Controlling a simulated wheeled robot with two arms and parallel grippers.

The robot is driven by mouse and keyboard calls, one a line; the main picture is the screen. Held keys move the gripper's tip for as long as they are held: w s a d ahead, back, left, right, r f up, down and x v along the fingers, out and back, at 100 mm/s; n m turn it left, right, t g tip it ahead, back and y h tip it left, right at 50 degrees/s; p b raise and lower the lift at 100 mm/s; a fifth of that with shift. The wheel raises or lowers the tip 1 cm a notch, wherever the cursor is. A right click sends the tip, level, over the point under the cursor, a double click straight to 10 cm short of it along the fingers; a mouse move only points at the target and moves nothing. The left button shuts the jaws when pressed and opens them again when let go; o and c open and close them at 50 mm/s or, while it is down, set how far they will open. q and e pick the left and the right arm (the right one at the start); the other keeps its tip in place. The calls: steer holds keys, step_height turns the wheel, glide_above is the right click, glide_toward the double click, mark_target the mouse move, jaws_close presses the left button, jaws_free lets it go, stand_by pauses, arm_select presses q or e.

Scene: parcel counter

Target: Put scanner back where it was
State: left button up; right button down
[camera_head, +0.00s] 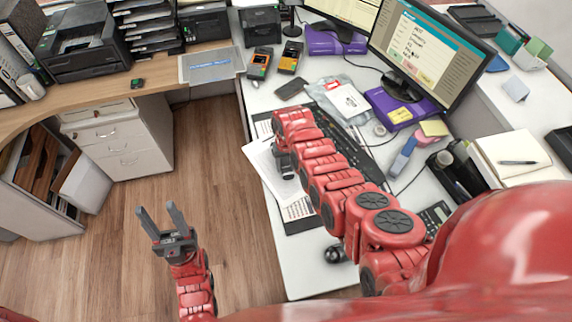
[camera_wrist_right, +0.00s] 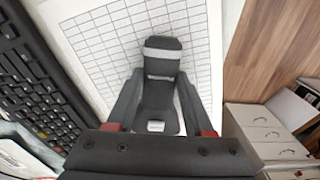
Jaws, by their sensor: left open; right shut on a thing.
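The scanner (camera_wrist_right: 160,64) is dark grey with a light grey band across its upper part. In the right wrist view it lies between the two fingers of my right gripper (camera_wrist_right: 160,88), which is shut on it. A printed grid sheet is right behind it; I cannot tell whether the scanner touches it. In the head view my right gripper (camera_head: 286,160) is over the left part of the desk, and my red arm hides much around it. My left gripper (camera_head: 158,212) is open and empty above the wooden floor, left of the desk.
A black keyboard (camera_wrist_right: 38,88) is beside the grid sheet (camera_wrist_right: 95,45). Two orange-and-black handheld devices (camera_head: 260,64) (camera_head: 291,57) lie at the back left. A monitor (camera_head: 425,52), purple boxes and a blue-pink object (camera_head: 404,154) stand further right. The desk's front left corner (camera_head: 305,275) is clear.

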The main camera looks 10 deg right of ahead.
steer(key=shift+f, duration=0.45)
steer(key=shift+f, duration=0.25)
steer(key=shift+c, duration=1.4)
jaws_free()
steer(key=shift+r, duration=0.1)
